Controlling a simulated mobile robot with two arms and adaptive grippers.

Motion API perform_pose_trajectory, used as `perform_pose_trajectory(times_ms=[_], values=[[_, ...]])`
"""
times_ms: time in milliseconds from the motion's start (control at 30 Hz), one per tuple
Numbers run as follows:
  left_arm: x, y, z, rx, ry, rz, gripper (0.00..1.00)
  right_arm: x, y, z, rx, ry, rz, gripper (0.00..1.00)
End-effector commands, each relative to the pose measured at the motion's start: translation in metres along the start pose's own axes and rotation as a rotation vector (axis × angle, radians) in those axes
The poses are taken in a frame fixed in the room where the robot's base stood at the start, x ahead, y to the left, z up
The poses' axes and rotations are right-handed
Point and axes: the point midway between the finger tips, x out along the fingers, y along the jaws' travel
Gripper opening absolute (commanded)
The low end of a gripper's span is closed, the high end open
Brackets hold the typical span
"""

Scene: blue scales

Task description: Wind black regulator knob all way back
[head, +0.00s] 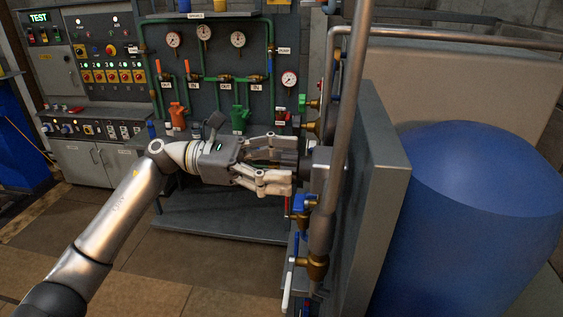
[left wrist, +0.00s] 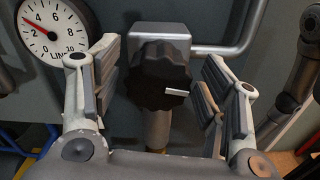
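The black regulator knob (left wrist: 158,85) is in the middle of the left wrist view, with a lobed rim and a white pointer mark facing right. It sits on a grey regulator body (left wrist: 158,32), which also shows in the head view (head: 321,160). My left gripper (head: 290,164) reaches the body from the left in the head view. In the left wrist view my left gripper (left wrist: 160,62) is open, one finger on each side of the knob, with gaps visible. The knob is mostly hidden by the fingers in the head view. My right gripper is not in view.
A round gauge (left wrist: 53,30) sits left of the knob. A vertical pipe (head: 338,120) runs close beside the regulator. Blue and brass valves (head: 303,206) are below it. A gauge panel (head: 212,60) stands behind, and a blue tank (head: 480,200) is at right.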

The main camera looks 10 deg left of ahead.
Motion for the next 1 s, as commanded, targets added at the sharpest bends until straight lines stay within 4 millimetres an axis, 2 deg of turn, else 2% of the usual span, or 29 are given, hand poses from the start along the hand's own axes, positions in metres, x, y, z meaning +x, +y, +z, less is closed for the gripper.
perform_pose_trajectory(times_ms=[33,267,667,1000], values=[[0.0,0.0,0.0,0.0,0.0,0.0,0.56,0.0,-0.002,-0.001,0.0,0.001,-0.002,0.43],[-0.001,0.0,0.0,0.0,0.0,0.0,0.27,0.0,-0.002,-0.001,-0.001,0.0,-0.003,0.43],[-0.001,0.0,-0.001,-0.081,0.0,0.0,0.27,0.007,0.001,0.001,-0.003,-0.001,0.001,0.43],[-0.001,0.002,-0.002,-0.355,0.0,0.001,0.27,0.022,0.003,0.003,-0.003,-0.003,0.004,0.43]])
